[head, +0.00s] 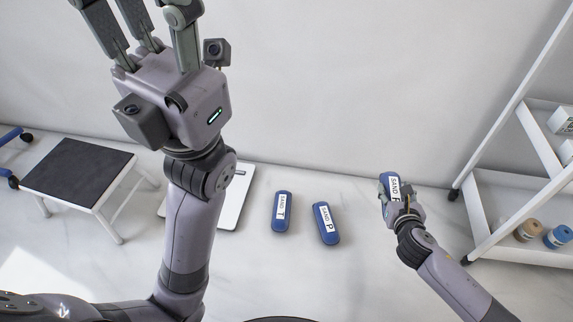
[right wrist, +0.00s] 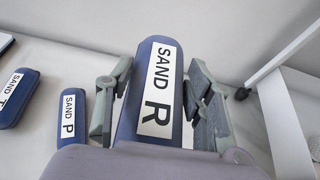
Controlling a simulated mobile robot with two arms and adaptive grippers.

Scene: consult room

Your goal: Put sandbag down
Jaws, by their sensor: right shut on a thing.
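My right gripper (head: 402,195) is shut on a blue sandbag (head: 391,183) with a white label. In the right wrist view this sandbag (right wrist: 157,90) reads "SAND R" and sits between the two fingers. I cannot tell whether it touches the floor. Two more blue sandbags lie on the floor to its left: sandbag T (head: 281,212) and sandbag P (head: 326,223). My left gripper (head: 135,30) is raised at the upper left, its fingers spread and nothing between them.
A white scale (head: 234,205) lies on the floor, partly behind my left arm. A step stool (head: 75,176) stands at the left. A white shelf cart (head: 490,205) with rolls stands close to the right of my right gripper. The wall is behind.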

